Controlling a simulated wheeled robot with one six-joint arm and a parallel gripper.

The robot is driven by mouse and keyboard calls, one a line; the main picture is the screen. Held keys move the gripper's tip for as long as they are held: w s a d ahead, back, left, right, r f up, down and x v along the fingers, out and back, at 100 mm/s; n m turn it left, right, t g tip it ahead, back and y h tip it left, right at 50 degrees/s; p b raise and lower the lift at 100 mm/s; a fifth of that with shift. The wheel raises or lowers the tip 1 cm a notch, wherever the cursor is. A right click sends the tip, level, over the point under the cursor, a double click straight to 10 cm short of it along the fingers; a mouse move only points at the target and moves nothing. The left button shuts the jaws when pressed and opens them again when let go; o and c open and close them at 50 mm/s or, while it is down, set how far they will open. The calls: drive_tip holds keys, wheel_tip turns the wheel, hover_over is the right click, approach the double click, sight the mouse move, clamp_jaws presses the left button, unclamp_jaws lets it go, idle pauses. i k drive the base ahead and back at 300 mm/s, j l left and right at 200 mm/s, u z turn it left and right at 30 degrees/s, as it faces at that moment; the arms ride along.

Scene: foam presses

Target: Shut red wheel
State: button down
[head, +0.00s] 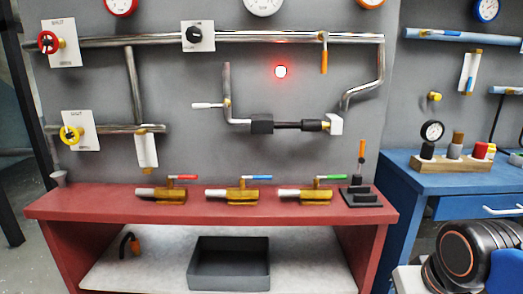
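The red wheel (47,42) is at the upper left of the head view. It sits in front of a white label plate (66,53) on the grey wall panel, at the left end of the long upper pipe (260,38). The plate's lettering is too small to read surely. How far the wheel is turned cannot be told. My gripper is not in view; only a black, rounded part of my arm shows at the lower right, well away from the wheel.
A yellow wheel (71,134) sits below the red one. The red bench (215,209) juts out under the panel, bearing several brass valves with coloured levers. A red light (281,72) glows mid-panel. A blue bench (470,187) stands at right. Floor shows at far left.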

sight(47, 41)
drive_tip(key=u, duration=1.5)
